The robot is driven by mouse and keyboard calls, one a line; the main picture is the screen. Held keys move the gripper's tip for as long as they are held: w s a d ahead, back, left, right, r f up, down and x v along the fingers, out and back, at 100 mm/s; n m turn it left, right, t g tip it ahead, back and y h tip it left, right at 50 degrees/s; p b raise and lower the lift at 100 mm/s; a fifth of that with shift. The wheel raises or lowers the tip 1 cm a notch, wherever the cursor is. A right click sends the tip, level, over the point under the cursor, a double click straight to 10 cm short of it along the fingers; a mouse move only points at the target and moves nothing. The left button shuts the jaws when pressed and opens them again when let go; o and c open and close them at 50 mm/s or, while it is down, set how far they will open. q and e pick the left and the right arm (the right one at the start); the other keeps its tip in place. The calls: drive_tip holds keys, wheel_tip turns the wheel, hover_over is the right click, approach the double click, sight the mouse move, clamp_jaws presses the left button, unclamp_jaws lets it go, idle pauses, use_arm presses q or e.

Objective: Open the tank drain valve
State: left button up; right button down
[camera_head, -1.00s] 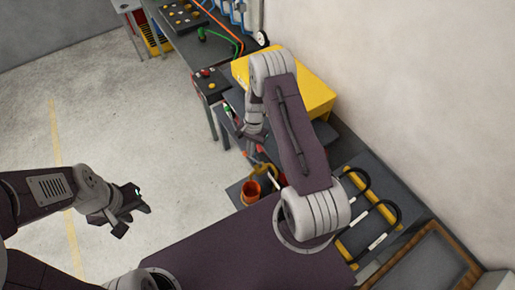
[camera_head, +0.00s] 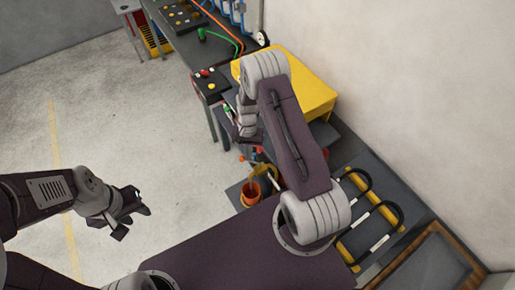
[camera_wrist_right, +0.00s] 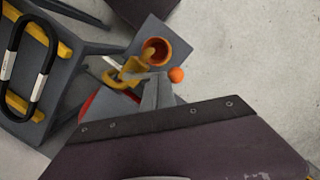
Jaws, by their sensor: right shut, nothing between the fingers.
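A yellow drain spout (camera_wrist_right: 133,70) shows in the right wrist view beside an orange-red bucket (camera_wrist_right: 168,42). An orange ball knob (camera_wrist_right: 176,75) sits by the tips of my right gripper (camera_wrist_right: 157,82). The gripper is shut and empty, and I cannot tell whether it touches the knob. In the head view the spout (camera_head: 265,170) curves over the bucket (camera_head: 251,196). My right gripper (camera_head: 247,137) is just behind it, partly hidden by my own arm. The yellow tank (camera_head: 310,88) stands behind that arm. My left gripper (camera_head: 135,217) hangs over bare floor with its fingers apart.
A dark bench (camera_head: 190,40) with control boxes and cables stands at the back. A rack with black handles (camera_head: 375,222) is at the right, along the wall. A wood-edged tray (camera_head: 430,268) is at the lower right. The floor (camera_head: 120,120) at the left is clear.

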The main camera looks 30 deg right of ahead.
drive_tip(key=shift+s+a+n+h+b, duration=0.15)
drive_tip(key=shift+s+a+n+b, duration=0.15)
drive_tip(key=shift+n, duration=0.55)
drive_tip(key=shift+s+a+n+h+b, duration=0.15)
drive_tip(key=shift+s+a+n, duration=0.15)
drive_tip(key=shift+n, duration=0.55)
drive_tip(key=shift+a, duration=0.1)
drive_tip(key=shift+s+a+n+h, duration=0.15)
drive_tip(key=shift+s+n, duration=0.25)
drive_tip(key=shift+n, duration=0.5)
drive_tip(key=shift+s+a+n+h, duration=0.15)
drive_tip(key=shift+s+n, duration=0.2)
drive_tip(key=shift+n, duration=0.55)
drive_tip(key=shift+d, duration=0.1)
drive_tip(key=shift+s+d, duration=0.2)
drive_tip(key=shift+d, duration=0.45)
